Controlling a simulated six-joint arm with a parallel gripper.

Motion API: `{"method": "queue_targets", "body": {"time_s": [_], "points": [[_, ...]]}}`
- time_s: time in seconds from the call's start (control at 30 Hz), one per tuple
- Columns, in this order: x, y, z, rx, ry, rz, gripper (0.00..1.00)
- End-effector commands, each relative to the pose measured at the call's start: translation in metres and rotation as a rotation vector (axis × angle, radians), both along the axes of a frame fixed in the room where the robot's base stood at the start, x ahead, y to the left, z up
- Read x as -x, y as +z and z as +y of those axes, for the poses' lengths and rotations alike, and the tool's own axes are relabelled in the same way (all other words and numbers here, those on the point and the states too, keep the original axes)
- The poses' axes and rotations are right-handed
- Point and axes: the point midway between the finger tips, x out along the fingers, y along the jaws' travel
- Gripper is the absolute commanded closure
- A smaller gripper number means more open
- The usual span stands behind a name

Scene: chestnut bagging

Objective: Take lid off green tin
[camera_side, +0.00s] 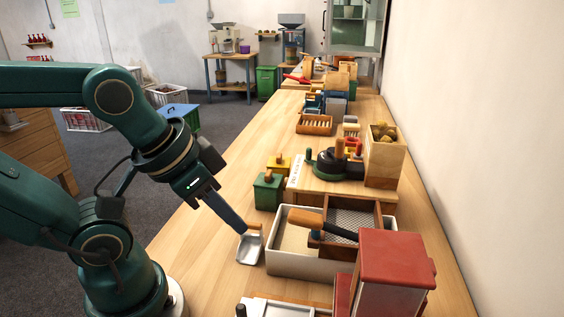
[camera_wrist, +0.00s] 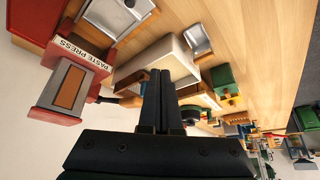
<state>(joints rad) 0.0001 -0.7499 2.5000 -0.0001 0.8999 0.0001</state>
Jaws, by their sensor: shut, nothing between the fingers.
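The green tin (camera_side: 268,193) stands upright on the bench, left of the white tray. Its green lid, with a small wooden knob on top, sits on it. The tin also shows in the wrist view (camera_wrist: 221,76), right of my fingers. My gripper (camera_side: 242,228) is shut and empty, its fingers pointing down and right, in front of the tin and apart from it. In the side view the fingertips appear close to the metal scoop (camera_side: 249,249); I cannot tell whether they touch it. The closed fingers (camera_wrist: 160,78) stand in the middle of the wrist view.
The white tray (camera_side: 300,264) holds a wood-handled tool and a mesh. A red press (camera_side: 392,262) stands at the front right. The bench left of the green tin is clear.

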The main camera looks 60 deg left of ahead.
Motion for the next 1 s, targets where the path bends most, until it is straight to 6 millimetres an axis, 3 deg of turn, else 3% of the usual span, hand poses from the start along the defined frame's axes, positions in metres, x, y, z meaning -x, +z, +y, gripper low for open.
{"method": "queue_targets", "body": {"time_s": [0.43, 0.47, 0.57, 0.6, 0.93, 1.0], "points": [[0.000, 0.000, 0.000, 0.000, 0.000, 0.000, 1.00], [0.000, 0.000, 0.000, 0.000, 0.000, 0.000, 0.92], [0.000, 0.000, 0.000, 0.000, 0.000, 0.000, 0.54], [0.000, 0.000, 0.000, 0.000, 0.000, 0.000, 0.49], [-0.001, 0.001, 0.000, 0.009, 0.018, -0.005, 0.49], [-0.010, 0.011, 0.002, 0.016, 0.045, -0.046, 0.49]]}}
